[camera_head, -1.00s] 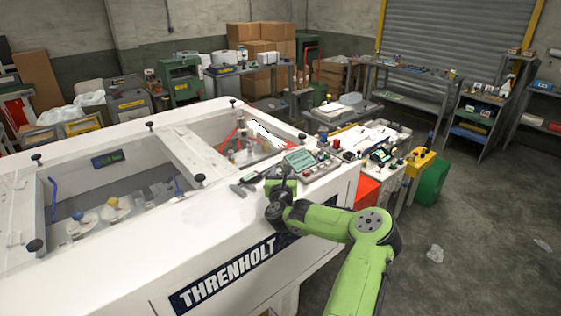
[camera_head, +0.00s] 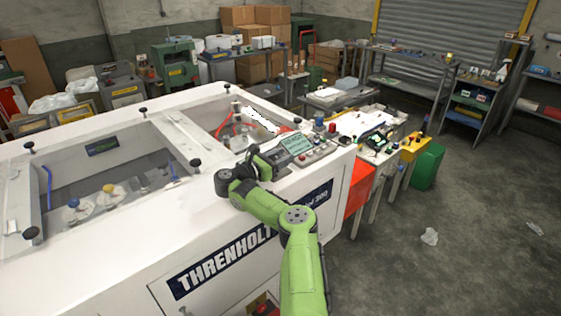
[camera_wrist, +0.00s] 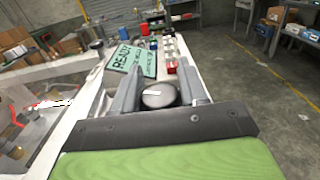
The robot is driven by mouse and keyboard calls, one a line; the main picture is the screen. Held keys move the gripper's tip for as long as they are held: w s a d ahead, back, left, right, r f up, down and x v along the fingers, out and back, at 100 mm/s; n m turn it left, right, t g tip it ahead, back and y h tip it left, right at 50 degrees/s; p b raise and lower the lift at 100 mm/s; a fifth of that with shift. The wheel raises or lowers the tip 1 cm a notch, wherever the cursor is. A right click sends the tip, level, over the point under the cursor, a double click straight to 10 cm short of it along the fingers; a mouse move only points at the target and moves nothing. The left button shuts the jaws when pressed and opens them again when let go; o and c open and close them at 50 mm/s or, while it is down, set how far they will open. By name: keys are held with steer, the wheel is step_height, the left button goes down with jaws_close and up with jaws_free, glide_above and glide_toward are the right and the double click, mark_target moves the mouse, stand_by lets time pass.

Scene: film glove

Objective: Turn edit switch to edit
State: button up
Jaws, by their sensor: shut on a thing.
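The edit switch, a round dark knob with a short white mark (camera_wrist: 158,97), stands between my gripper's two grey fingers (camera_wrist: 157,92) in the wrist view. The fingers are shut on its sides. The mark lies nearly crosswise in that view. Beyond the knob, a green display reading READY (camera_wrist: 132,62) tilts on the panel; it also shows in the head view (camera_head: 295,143). In the head view my gripper (camera_head: 262,164) is over the white machine's right edge, beside the panel, and hides the knob. I cannot read any labels around the knob.
Coloured buttons (camera_wrist: 170,50) line the panel beside the display. The white machine's open bays (camera_head: 115,175) lie to the left, with black knobs around their rims. A cluttered cart (camera_head: 375,135) stands beyond the panel. The floor at right (camera_head: 470,240) is mostly clear.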

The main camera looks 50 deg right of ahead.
steer(key=shift+s+m+g+b, duration=0.1)
steer(key=shift+m+g+b, duration=0.4)
steer(key=shift+g, duration=0.2)
steer(key=shift+g+y, duration=0.3)
steer(key=shift+r, duration=0.1)
steer(key=o, duration=1)
steer(key=shift+c, duration=0.2)
